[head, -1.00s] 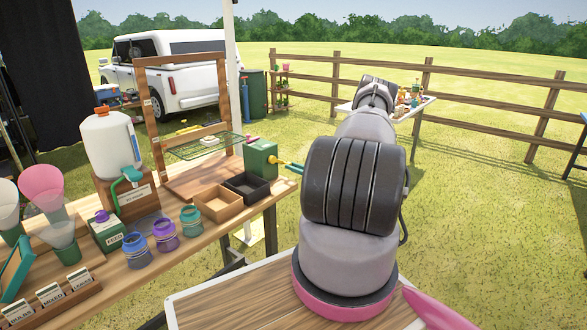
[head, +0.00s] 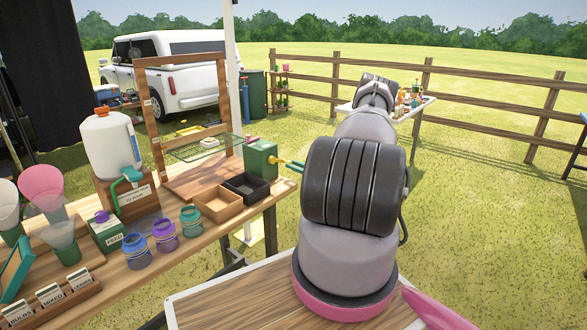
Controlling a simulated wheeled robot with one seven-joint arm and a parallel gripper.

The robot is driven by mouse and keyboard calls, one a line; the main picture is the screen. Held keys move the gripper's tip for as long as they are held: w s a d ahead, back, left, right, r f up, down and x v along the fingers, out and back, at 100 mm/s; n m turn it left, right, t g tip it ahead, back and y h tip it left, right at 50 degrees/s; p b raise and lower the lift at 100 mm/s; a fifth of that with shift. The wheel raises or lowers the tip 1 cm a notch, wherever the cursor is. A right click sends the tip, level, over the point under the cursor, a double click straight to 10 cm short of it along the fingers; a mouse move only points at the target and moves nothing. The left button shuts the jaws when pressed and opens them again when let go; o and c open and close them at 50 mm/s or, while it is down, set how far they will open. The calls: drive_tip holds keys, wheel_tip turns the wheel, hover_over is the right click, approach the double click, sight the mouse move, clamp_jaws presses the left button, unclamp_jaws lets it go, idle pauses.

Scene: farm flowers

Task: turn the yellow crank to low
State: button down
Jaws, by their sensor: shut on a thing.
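The yellow crank (head: 281,161) sticks out from the right side of a green box (head: 260,159) at the far right end of the wooden table. Only the teal tip of my gripper (head: 296,166) shows, at the crank's outer end, and it is shut on the crank. My own large dark arm joint hides the rest of the gripper. The crank's handle and any low mark are hidden or too small to make out.
A black tray (head: 247,187) and a wooden tray (head: 218,205) sit just in front of the green box. A wooden frame (head: 154,120) with a wire shelf stands behind. Several jars and a white jug (head: 108,150) are further left. Grass is open on the right.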

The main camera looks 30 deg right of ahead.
drive_tip(key=s+a+r+n, duration=0.1)
drive_tip(key=a+r+n, duration=0.2)
drive_tip(key=r+n, duration=0.6)
drive_tip(key=shift+s+a+r+n, duration=0.15)
drive_tip(key=shift+r+n, duration=0.25)
drive_tip(key=shift+n, duration=4)
drive_tip(key=c, duration=0.7)
unclamp_jaws()
drive_tip(key=shift+o, duration=0.2)
drive_tip(key=v, duration=1)
drive_tip(key=shift+s, duration=0.4)
